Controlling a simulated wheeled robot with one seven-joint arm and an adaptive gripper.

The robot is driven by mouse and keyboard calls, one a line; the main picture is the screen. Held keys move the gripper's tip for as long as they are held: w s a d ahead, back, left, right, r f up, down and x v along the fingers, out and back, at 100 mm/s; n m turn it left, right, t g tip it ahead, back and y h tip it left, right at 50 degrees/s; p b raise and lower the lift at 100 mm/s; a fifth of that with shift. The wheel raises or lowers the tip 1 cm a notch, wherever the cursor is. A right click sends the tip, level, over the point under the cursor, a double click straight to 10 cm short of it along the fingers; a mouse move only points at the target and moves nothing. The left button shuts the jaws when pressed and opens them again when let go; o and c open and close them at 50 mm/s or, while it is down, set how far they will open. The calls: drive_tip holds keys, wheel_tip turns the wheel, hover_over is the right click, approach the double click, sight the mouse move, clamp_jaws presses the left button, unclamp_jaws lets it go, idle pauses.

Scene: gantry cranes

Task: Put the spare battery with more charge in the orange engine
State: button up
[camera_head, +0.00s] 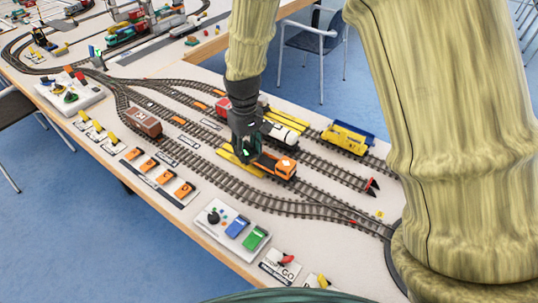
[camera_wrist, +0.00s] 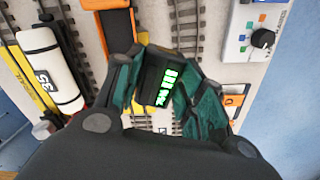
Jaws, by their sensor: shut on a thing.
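My gripper (camera_head: 242,146) is shut on a dark battery, held above the tracks behind the orange engine. In the wrist view the battery (camera_wrist: 157,95) sits between the two green-padded fingers (camera_wrist: 155,88). The orange engine (camera_head: 279,165) stands on the middle track, just right of my gripper in the head view. My gripper hides part of its rear. An orange edge of a vehicle (camera_wrist: 105,4) shows at the top of the wrist view. I cannot make out another battery.
A white tank wagon (camera_head: 282,130) and a yellow wagon (camera_head: 345,138) stand on tracks beyond. A brown wagon (camera_head: 144,122) is at left. A control panel (camera_head: 212,212) with blue and green blocks lies at the table's near side, beside orange switches (camera_head: 166,177).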

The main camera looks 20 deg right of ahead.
sight(270, 164)
drive_tip(key=w+d+r+n+p, duration=0.1)
drive_tip(key=d+r+n+p, duration=0.25)
drive_tip(key=d, duration=0.35)
drive_tip(key=shift+n, duration=0.25)
drive_tip(key=shift+w+d+f+p, duration=0.1)
drive_tip(key=shift+f+p, duration=0.15)
drive_tip(key=shift+f, duration=2.25)
drive_tip(key=shift+w+d+f+p, duration=0.1)
drive_tip(key=shift+f+p, duration=0.15)
drive_tip(key=shift+f, duration=2.2)
drive_tip(key=shift+f, duration=0.2)
drive_tip(key=o, duration=1.1)
drive_tip(key=shift+r, duration=0.1)
wheel_tip(270, 164, up, 12)
drive_tip(key=shift+r+b, duration=0.1)
drive_tip(key=shift+b, duration=1.15)
